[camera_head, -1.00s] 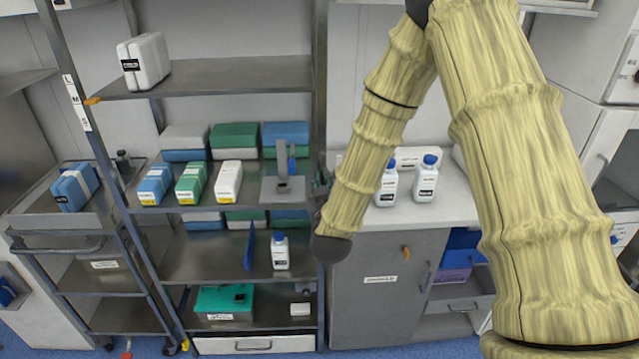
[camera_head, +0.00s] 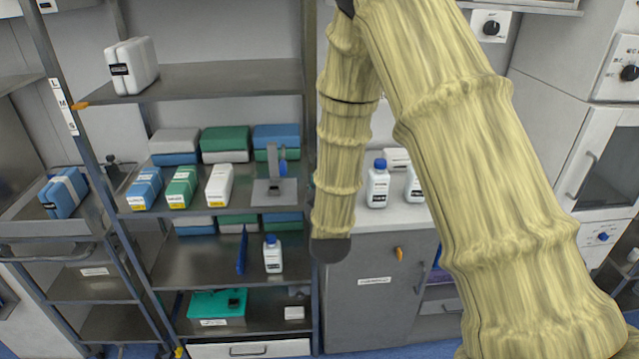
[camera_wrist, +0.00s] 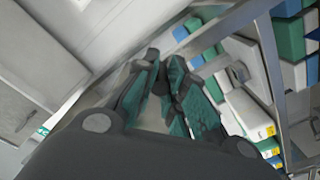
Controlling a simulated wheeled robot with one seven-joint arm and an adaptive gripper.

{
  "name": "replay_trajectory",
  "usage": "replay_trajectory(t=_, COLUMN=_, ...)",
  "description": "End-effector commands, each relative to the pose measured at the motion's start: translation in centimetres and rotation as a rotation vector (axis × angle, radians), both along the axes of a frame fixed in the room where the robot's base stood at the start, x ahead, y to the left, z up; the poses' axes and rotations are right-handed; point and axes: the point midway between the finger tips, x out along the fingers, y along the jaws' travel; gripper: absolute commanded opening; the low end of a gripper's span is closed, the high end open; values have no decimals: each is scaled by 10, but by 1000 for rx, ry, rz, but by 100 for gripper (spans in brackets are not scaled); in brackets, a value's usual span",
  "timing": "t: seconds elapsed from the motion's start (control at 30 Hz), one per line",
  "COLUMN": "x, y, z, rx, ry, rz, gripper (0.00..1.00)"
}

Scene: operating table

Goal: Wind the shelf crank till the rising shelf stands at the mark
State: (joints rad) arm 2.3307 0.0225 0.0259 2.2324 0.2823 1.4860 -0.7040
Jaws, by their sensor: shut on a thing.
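The upper grey shelf (camera_head: 215,78) carries a white box with a black label (camera_head: 131,66). An orange pointer (camera_head: 82,104) sits at its left front corner. A label strip (camera_head: 63,104) marked L, M and S runs down the left post, and the pointer stands about level with M. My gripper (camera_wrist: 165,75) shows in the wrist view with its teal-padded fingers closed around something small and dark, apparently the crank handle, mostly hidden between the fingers. In the head view my arm hides the gripper and the crank.
A white bottle (camera_head: 273,254) stands below. Bottles (camera_head: 377,184) stand on the counter behind my arm. A side cart (camera_head: 35,228) holds a blue box (camera_head: 63,193).

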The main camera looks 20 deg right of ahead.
Motion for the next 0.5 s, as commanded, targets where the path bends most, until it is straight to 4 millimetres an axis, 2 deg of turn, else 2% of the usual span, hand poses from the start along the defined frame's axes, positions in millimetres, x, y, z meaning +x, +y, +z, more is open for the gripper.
replay_trajectory(t=0.17, x=0, y=0, z=1, rx=0, ry=-3, rz=0, gripper=0)
replay_trajectory(t=0.2, x=0, y=0, z=1, rx=0, ry=-3, rz=0, gripper=19)
replay_trajectory(t=0.3, x=0, y=0, z=1, rx=0, ry=-2, rz=0, gripper=37)
replay_trajectory(t=0.5, x=0, y=0, z=0, rx=1, ry=-1, rz=-1, gripper=37)
